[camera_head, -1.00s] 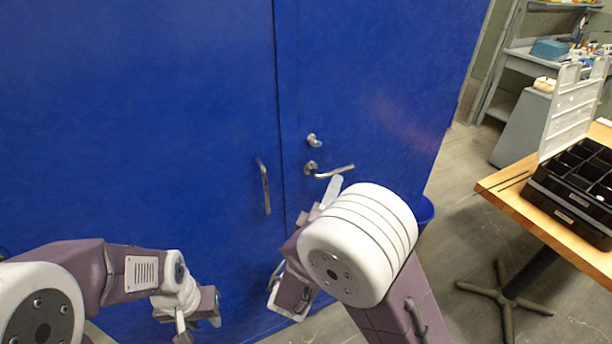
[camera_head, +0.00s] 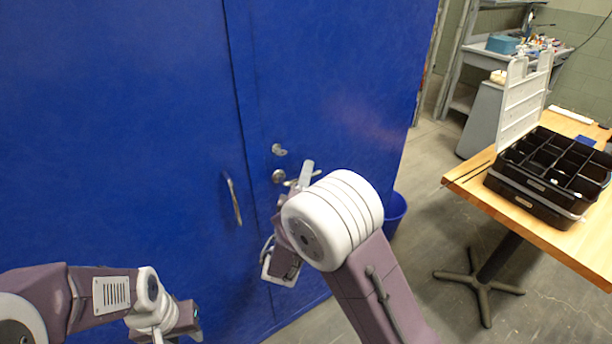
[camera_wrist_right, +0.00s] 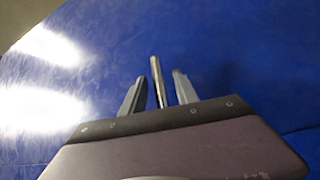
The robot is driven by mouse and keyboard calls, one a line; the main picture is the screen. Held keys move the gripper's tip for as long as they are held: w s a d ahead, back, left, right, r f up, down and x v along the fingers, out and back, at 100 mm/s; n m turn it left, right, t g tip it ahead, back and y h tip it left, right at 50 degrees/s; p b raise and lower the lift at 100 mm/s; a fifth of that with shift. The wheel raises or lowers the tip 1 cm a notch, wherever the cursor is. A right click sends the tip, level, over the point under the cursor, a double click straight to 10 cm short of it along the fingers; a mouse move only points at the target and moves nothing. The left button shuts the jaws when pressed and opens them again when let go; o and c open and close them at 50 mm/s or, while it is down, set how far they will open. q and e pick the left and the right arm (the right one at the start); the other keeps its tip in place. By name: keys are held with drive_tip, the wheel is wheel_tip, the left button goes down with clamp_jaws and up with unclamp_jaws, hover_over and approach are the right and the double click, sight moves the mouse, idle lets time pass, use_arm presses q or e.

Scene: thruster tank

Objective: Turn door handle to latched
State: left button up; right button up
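The silver lever door handle (camera_head: 279,176) is on the blue door. Its lever is nearly level and points right, partly hidden by my right gripper (camera_head: 306,174). In the right wrist view the bar of the handle (camera_wrist_right: 159,82) stands between the two grey fingers of the right gripper (camera_wrist_right: 158,95), with gaps on both sides, so the gripper is open around it. My left gripper (camera_head: 188,325) is at the lower left, away from the handle; its fingers are not clear.
A round lock (camera_head: 279,150) sits above the handle. A vertical pull bar (camera_head: 232,198) is on the left door panel. A wooden table (camera_head: 469,178) with a black compartment case (camera_head: 530,197) stands at right. A blue bin (camera_head: 396,212) stands beside the door.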

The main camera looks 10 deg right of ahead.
clamp_jaws()
idle(1.3)
